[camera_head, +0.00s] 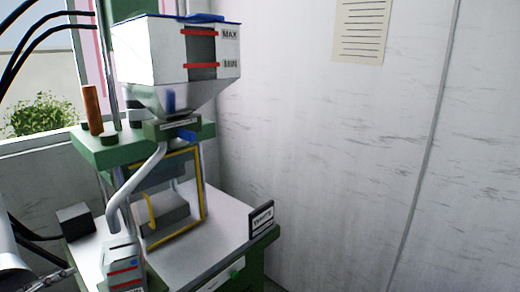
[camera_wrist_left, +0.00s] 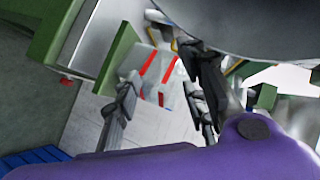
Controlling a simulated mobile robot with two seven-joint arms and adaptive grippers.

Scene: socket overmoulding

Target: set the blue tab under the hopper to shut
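The hopper (camera_head: 150,50) is a white box with MAX and MIN marks, standing on a funnel at the upper left of the head view. The tab cannot be made out in the wrist view. My right gripper is not in view.
A yellow-edged guard (camera_head: 204,187), metal posts and a green plate (camera_head: 95,152) surround the machine. A small dark sign (camera_head: 262,219) stands at the bench's right corner. The space to the right is clear up to the wall.

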